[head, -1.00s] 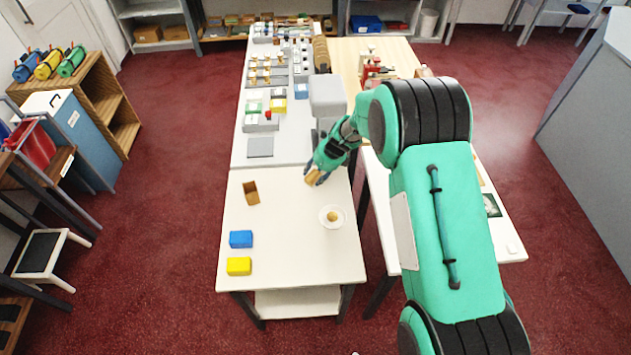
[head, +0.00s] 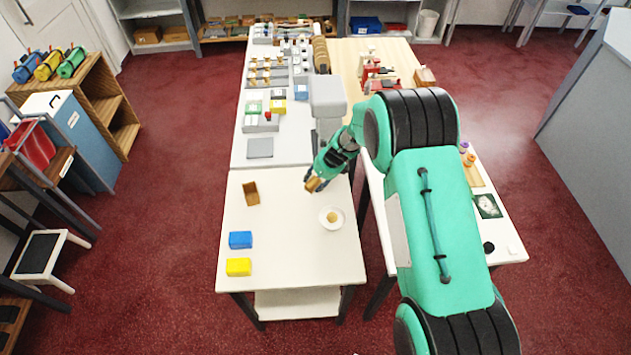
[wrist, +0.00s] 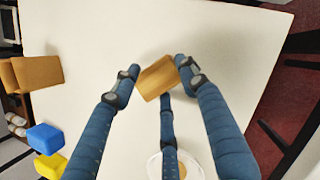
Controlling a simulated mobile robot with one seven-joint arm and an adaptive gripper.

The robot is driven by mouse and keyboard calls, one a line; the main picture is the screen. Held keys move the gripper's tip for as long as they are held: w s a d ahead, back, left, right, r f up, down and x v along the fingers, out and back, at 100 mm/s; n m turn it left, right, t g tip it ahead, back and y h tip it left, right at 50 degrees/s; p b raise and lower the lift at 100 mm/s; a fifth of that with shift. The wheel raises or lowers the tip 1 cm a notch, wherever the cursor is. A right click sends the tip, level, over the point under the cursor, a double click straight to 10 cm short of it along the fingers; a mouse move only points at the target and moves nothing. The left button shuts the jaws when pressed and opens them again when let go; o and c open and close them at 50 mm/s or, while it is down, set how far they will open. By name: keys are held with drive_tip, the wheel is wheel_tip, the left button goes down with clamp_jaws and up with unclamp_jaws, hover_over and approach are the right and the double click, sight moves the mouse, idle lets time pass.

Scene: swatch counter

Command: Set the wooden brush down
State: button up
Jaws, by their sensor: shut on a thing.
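The wooden brush (wrist: 157,77) is a tan, block-like piece between the fingertips of my gripper (wrist: 157,70) in the wrist view. My gripper is shut on it. In the head view the brush (head: 312,185) shows at the end of my gripper (head: 317,178), over the white table (head: 285,270), toward its right side. Its bristles cannot be made out. A soft shadow lies around it on the table top. I cannot tell whether its underside touches the table.
A white dish (head: 331,226) with a small tan item is just nearer than the brush. A brown open box (head: 251,193), a blue block (head: 240,239) and a yellow block (head: 238,267) stand to the left. The table between is clear. A grey post (head: 327,97) stands behind my gripper.

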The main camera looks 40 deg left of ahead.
drive_tip(key=shift+f, duration=0.15)
drive_tip(key=o, duration=1.1)
drive_tip(key=shift+o, duration=0.2)
drive_tip(key=p+v, duration=0.1)
drive_tip(key=v, duration=1.1)
drive_tip(key=shift+w+r, duration=0.1)
drive_tip(key=shift+r, duration=0.15)
